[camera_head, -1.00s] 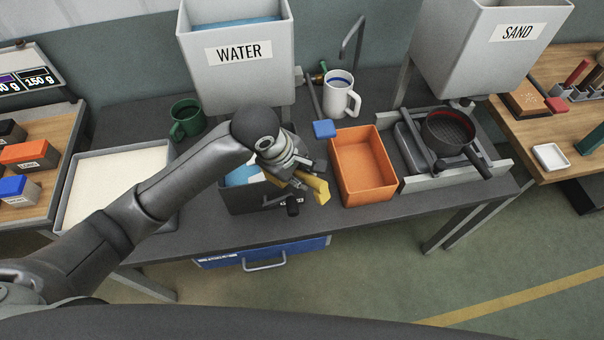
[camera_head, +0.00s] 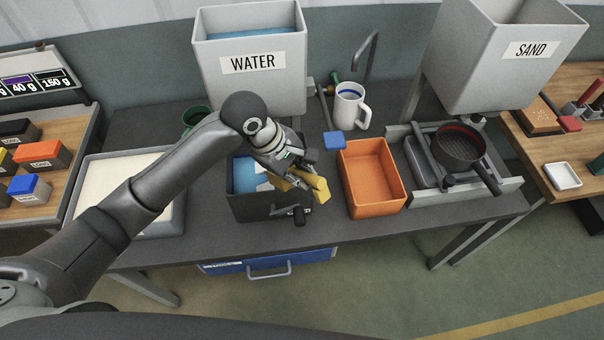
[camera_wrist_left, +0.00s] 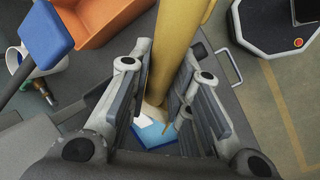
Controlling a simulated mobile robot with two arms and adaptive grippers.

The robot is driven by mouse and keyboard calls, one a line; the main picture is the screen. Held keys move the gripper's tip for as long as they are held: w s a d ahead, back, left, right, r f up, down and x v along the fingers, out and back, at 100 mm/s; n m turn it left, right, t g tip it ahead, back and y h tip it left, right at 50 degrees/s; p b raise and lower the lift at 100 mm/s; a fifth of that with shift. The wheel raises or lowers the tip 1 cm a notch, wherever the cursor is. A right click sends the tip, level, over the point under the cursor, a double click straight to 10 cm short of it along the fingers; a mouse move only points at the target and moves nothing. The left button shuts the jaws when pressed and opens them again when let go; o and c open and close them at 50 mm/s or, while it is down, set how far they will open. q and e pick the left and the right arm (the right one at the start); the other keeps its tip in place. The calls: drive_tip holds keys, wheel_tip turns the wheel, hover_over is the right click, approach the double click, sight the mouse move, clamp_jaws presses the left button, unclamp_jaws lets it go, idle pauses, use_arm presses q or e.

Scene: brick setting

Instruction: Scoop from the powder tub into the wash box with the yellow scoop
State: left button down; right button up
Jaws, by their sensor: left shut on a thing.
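My left gripper (camera_head: 298,179) is shut on the yellow scoop (camera_head: 319,189) above the front right of a dark box (camera_head: 250,208). Blue contents with white patches (camera_head: 243,174) show inside that box. The scoop's yellow length also shows between the fingers in the left wrist view (camera_wrist_left: 180,40). What the scoop holds cannot be seen. A wide grey tub (camera_head: 180,212) at the left holds pale, level powder. An orange box (camera_head: 373,178) stands just right of the gripper. Which box is the wash box is not labelled. My right gripper is not in view.
The WATER tank (camera_head: 285,85) stands behind the dark box. A white mug (camera_head: 349,106) and a blue lever pad (camera_head: 334,141) are behind the orange box. A pan (camera_head: 459,148) sits at the right. A green mug (camera_head: 195,117) is partly hidden by my arm.

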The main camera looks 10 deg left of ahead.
use_arm(q)
drive_tip(key=shift+t+y, duration=0.5)
drive_tip(key=shift+y, duration=0.2)
drive_tip(key=w+a+r, duration=0.1)
drive_tip(key=r, duration=0.1)
drive_tip(key=w+a+r, duration=0.2)
drive_tip(key=shift+a, duration=0.25)
drive_tip(key=shift+r+m+t+y, duration=0.4)
drive_tip(key=shift+t+y, duration=0.3)
drive_tip(key=shift+y, duration=0.1)
drive_tip(key=shift+a, duration=0.1)
idle(0.3)
drive_tip(key=shift+r+t+y, duration=0.7)
drive_tip(key=shift+r, duration=0.3)
